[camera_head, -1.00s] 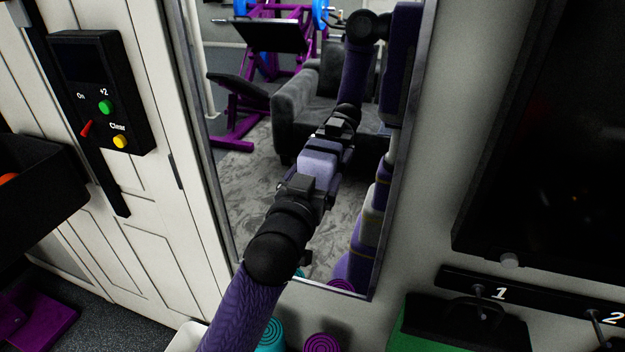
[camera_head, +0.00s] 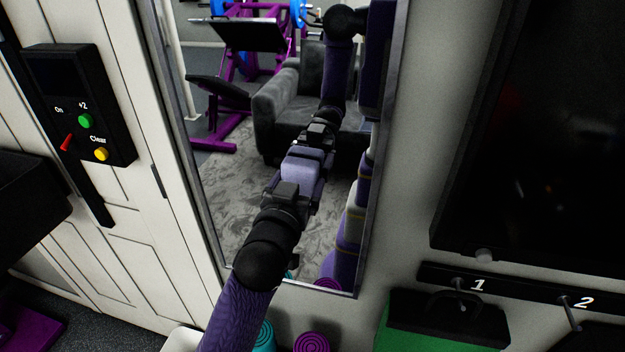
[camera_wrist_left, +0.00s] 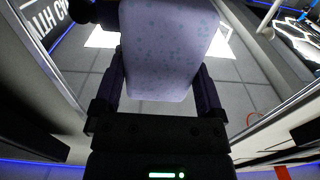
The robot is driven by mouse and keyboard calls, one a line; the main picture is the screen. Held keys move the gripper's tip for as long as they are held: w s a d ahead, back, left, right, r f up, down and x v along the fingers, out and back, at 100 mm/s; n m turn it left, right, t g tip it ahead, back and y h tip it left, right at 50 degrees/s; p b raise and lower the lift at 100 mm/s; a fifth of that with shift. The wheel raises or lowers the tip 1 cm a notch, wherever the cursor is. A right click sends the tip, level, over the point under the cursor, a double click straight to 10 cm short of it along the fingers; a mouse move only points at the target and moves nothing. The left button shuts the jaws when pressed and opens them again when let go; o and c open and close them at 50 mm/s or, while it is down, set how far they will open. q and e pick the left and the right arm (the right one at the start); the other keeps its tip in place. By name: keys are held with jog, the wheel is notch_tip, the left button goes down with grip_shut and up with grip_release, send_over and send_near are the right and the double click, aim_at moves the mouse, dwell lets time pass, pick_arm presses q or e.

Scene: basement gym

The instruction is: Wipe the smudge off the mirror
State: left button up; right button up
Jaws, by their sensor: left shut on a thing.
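The mirror (camera_head: 232,205) is a tall pane in a thin grey frame, leaning across the middle of the head view. My left gripper (camera_head: 296,180) is shut on a pale lilac speckled sponge (camera_head: 303,163) in front of the glass. The sponge meets or nearly meets its own reflection; I cannot tell whether it touches. The left wrist view shows the sponge (camera_wrist_left: 168,45) between the two fingers (camera_wrist_left: 160,92). I see no smudge on the visible glass; my arm and sponge hide part of it. My right gripper is not in view.
A black control box (camera_head: 80,105) hangs on the white door at left. A dark screen (camera_head: 540,130) and a numbered hook rail (camera_head: 520,285) are at right. Teal (camera_head: 266,335) and purple (camera_head: 312,342) rolls stand below the mirror. The armchair and purple gym machine are reflections.

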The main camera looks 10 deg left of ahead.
pick_arm(q)
jog(key=shift+a, duration=0.15)
jog(key=shift+s, duration=0.1)
jog(key=s+p, duration=0.3)
jog(key=s, duration=0.2)
jog(key=shift+s+a, duration=0.1)
jog(key=shift+s, duration=0.3)
jog(key=s+p, duration=0.1)
jog(key=s, duration=0.2)
dwell(0.6)
